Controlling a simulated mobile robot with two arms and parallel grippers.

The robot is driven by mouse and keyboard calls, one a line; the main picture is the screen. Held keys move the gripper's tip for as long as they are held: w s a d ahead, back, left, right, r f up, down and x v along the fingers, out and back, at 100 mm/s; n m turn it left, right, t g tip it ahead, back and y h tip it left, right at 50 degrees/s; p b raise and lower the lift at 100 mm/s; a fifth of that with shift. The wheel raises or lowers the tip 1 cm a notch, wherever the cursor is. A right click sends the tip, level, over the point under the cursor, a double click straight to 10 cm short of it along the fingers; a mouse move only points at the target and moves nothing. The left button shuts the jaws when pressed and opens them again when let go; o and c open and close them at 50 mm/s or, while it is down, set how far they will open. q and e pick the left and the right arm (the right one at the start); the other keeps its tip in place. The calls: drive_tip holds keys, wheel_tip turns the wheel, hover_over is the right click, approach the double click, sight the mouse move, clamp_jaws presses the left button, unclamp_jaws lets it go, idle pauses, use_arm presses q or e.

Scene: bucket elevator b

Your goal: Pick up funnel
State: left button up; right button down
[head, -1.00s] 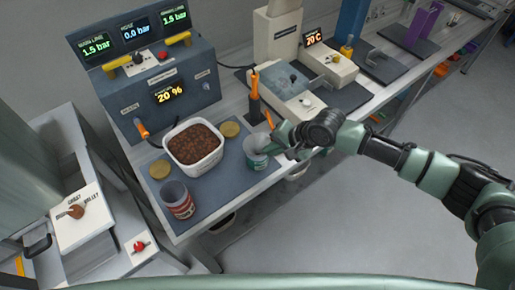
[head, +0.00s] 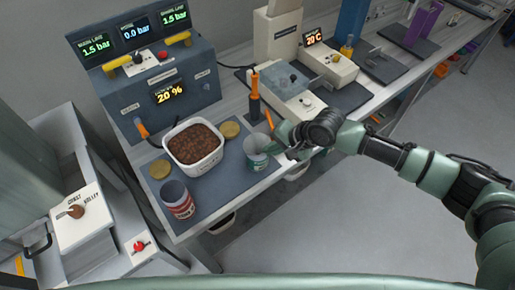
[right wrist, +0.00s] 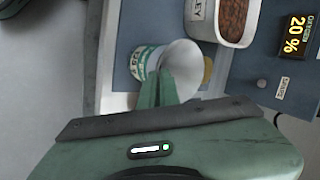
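The funnel (right wrist: 181,66) is a pale grey cone in the right wrist view, with its wide end away from the labelled can (right wrist: 139,63). In the head view its grey rim (head: 258,143) shows at the mouth of the white and green can (head: 258,161) on the blue-grey mat. My right gripper (head: 279,134) reaches in from the right at the funnel's side. In the right wrist view its green fingers (right wrist: 158,80) are close together against the funnel and hide part of it. The exact contact is partly hidden. My left gripper is out of view.
A white tub (head: 195,163) of brown granules stands left of the can, with a yellow-brown disc (head: 229,130) between. A red-labelled empty jar (head: 177,200) stands near the mat's front left. A black holder with an orange-topped tool (head: 254,98) stands behind the funnel.

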idle(0.7)
wheel_tip(320, 180, up, 28)
drive_tip(key=p, duration=0.6)
drive_tip(key=shift+r+p, duration=0.25)
drive_tip(key=shift+p, duration=0.15)
idle(0.7)
